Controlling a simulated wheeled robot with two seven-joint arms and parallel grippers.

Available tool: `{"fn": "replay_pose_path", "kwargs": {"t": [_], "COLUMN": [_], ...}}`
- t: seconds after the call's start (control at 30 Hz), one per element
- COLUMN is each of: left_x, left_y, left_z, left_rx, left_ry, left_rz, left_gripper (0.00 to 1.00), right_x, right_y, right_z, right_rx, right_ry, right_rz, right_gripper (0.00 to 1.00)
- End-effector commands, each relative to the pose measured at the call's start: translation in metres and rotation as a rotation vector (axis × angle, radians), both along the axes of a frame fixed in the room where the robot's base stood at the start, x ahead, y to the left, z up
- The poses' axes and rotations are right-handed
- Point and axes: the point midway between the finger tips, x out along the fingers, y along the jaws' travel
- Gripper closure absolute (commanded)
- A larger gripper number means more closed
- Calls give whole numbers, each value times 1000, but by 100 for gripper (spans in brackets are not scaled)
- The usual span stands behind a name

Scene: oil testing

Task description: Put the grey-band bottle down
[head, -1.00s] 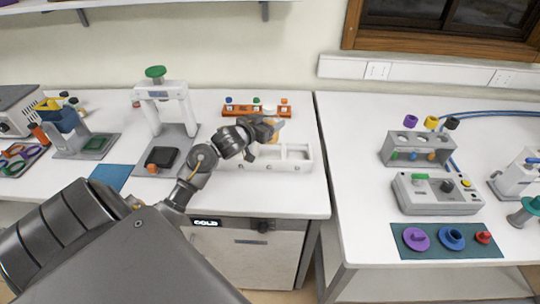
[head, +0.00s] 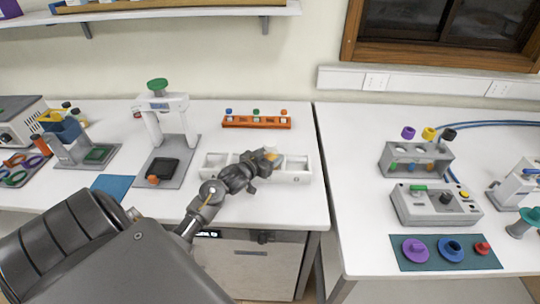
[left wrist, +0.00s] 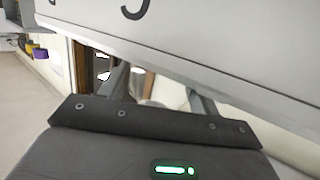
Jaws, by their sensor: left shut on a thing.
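My left gripper (head: 264,163) is shut on a small bottle at the white rack (head: 297,178) near the front of the left table. Only an orange-tan part of the bottle (head: 271,153) shows past the fingers; its grey band is hidden. In the left wrist view, the two fingers (left wrist: 160,98) are beside a large pale face with dark curved marks, and a whitish shape shows between them. I cannot tell whether the bottle is inside a rack slot or touching its bottom. My right gripper is not in view.
An orange rack (head: 256,123) with several small vials stands behind the white rack. A white press (head: 163,120) on a grey base stands to the left, near a blue mat (head: 113,187). A gap separates the tables. The right table holds a grey device (head: 435,205).

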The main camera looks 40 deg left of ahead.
Motion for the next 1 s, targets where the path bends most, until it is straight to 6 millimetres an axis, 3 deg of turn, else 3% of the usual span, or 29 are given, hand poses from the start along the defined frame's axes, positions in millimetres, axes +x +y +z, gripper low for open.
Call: {"fn": "replay_pose_path", "kwargs": {"t": [0.23,0.27,0.43,0.77,1.0], "left_x": [0,0,0,0,-39], "left_y": [0,0,0,0,-2], "left_z": [-2,-4,-3,2,5], "left_rx": [0,0,0,0,1], "left_ry": [-3,1,1,-1,0], "left_rz": [1,0,0,0,1], "left_gripper": [79,37,16,16,16], "right_x": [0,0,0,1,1], "right_y": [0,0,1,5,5], "right_z": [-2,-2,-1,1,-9], "right_rx": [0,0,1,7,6], "right_ry": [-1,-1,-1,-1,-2], "right_rz": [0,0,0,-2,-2], "right_gripper": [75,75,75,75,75]}}
